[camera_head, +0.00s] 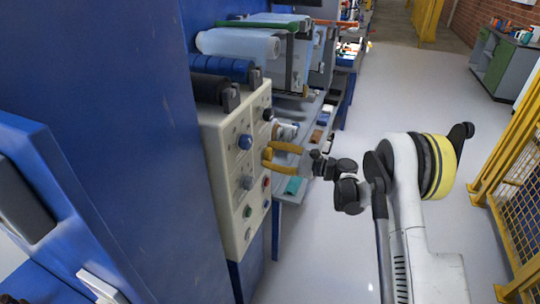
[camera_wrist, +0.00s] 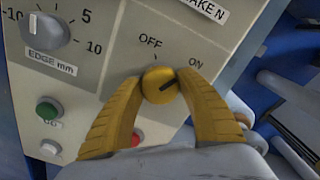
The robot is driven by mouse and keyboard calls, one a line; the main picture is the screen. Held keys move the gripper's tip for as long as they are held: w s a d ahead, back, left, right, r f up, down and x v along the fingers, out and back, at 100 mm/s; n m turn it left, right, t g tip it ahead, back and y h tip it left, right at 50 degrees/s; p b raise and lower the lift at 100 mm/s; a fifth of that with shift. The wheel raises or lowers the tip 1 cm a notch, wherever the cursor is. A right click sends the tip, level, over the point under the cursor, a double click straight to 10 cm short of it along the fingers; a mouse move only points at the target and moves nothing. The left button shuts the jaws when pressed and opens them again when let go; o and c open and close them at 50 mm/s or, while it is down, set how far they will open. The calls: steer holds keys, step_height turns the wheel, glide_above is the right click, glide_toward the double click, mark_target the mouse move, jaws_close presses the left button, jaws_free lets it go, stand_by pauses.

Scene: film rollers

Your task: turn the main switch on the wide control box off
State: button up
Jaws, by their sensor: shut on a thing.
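The wide control box (camera_head: 222,150) is a cream panel on the blue machine, left of centre in the head view. In the wrist view, its face (camera_wrist: 115,60) fills the upper part. The main switch (camera_wrist: 159,86) is a round yellow knob below the printed words OFF and ON. Its dark pointer line slants right and slightly up, toward the ON side. My gripper (camera_wrist: 158,92) has its two yellow fingers closed on the knob, one on each side. In the head view, my gripper (camera_head: 268,154) reaches the panel from the right, and I cannot make out the switch there.
An EDGE mm dial (camera_wrist: 47,31), a green button (camera_wrist: 48,110) and a white button (camera_wrist: 50,147) sit left of the switch. Film rollers (camera_head: 240,44) lie above the box.

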steer(key=n, duration=1.2)
steer(key=shift+n, duration=0.3)
stand_by(0.3)
steer(key=o, duration=1.2)
steer(key=shift+c, duration=0.2)
steer(key=v, duration=1.2)
